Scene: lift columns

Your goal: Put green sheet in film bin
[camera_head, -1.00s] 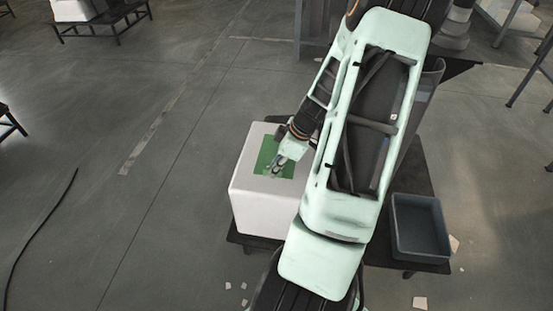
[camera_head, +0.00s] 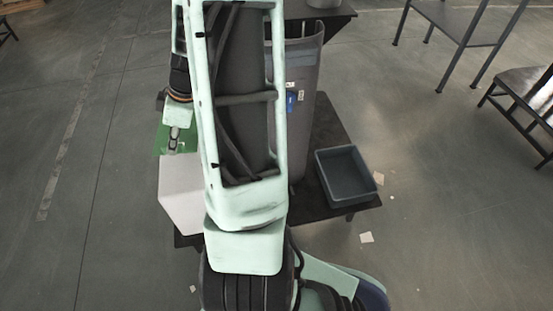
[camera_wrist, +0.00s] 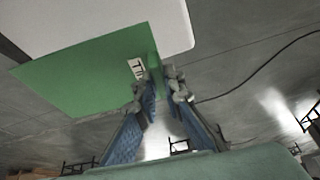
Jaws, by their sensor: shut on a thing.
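My gripper (camera_head: 174,143) is shut on the edge of the green sheet (camera_head: 163,138) and holds it above the far left part of the white block (camera_head: 180,192). In the wrist view the flat green sheet (camera_wrist: 85,75) extends left from the fingertips (camera_wrist: 160,85), with a small white printed label near them. A tall grey bin (camera_head: 305,65) with small labels and a blue tag stands behind my arm, partly hidden. A low dark grey tray (camera_head: 347,192) stands to the right. I cannot tell which of these is the film bin.
The block, tall bin and tray stand on a dark low table (camera_head: 323,125). My arm hides its middle. A dark bench (camera_head: 530,95) and a metal-legged table (camera_head: 455,15) stand at the right. Pale scraps (camera_head: 366,237) lie on the floor.

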